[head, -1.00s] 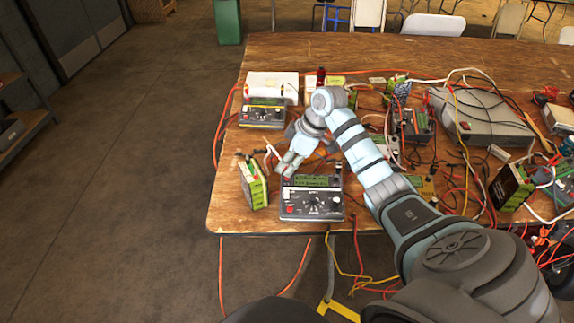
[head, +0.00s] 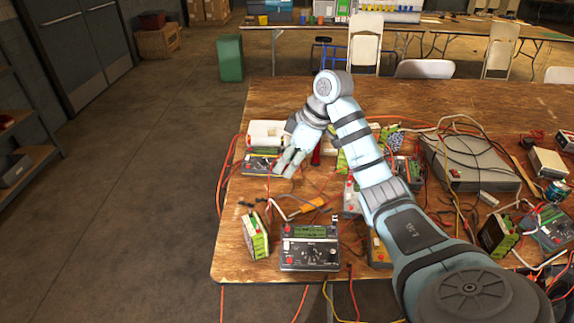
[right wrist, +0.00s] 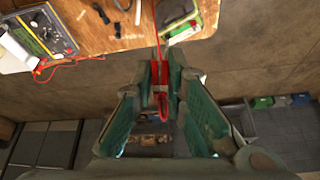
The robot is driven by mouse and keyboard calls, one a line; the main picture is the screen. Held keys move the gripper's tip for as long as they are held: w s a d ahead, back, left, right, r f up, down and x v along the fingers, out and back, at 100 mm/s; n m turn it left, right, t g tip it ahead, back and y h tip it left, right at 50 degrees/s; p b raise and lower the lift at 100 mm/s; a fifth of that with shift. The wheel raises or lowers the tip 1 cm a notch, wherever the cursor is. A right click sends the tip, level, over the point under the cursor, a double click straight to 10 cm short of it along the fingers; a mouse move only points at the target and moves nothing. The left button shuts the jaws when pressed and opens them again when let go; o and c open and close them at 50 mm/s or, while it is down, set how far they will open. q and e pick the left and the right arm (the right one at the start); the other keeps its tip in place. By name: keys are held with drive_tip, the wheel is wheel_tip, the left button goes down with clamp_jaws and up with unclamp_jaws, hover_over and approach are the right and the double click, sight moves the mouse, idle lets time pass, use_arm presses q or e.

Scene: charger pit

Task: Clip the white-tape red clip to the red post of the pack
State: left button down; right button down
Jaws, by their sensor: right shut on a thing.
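My right gripper (head: 284,172) is shut on a red clip (right wrist: 160,80), pinched between its green finger pads (right wrist: 161,72) in the right wrist view. A red lead runs up from the clip. I cannot make out white tape on it. In the head view the gripper hangs above the table's left part, and the clip is hidden. A green-and-black pack (head: 256,236) stands upright at the table's near left, apart from the gripper. A small red spot at its top may be its red post. My left gripper is not in view.
A meter box (head: 310,248) stands right of the pack. Another meter (head: 262,160) lies farther back. An orange-handled tool (head: 308,206) and loose leads lie between. A grey box (head: 468,163) and another pack (head: 497,234) stand to the right.

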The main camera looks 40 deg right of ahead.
drive_tip(key=a+m+t+h+p, duration=0.15)
drive_tip(key=a+m+p, duration=0.25)
drive_tip(key=a+p, duration=0.5)
drive_tip(key=shift+g, duration=0.25)
drive_tip(key=f+b, duration=0.1)
drive_tip(key=f, duration=0.1)
drive_tip(key=f+b, duration=0.3)
drive_tip(key=f, duration=0.2)
drive_tip(key=shift+w+a+b, duration=0.15)
drive_tip(key=shift+w+b, duration=0.15)
drive_tip(key=shift+w, duration=0.05)
drive_tip(key=shift+r, duration=0.1)
drive_tip(key=shift+f+b, duration=1.55)
drive_tip(key=shift+f, duration=1.95)
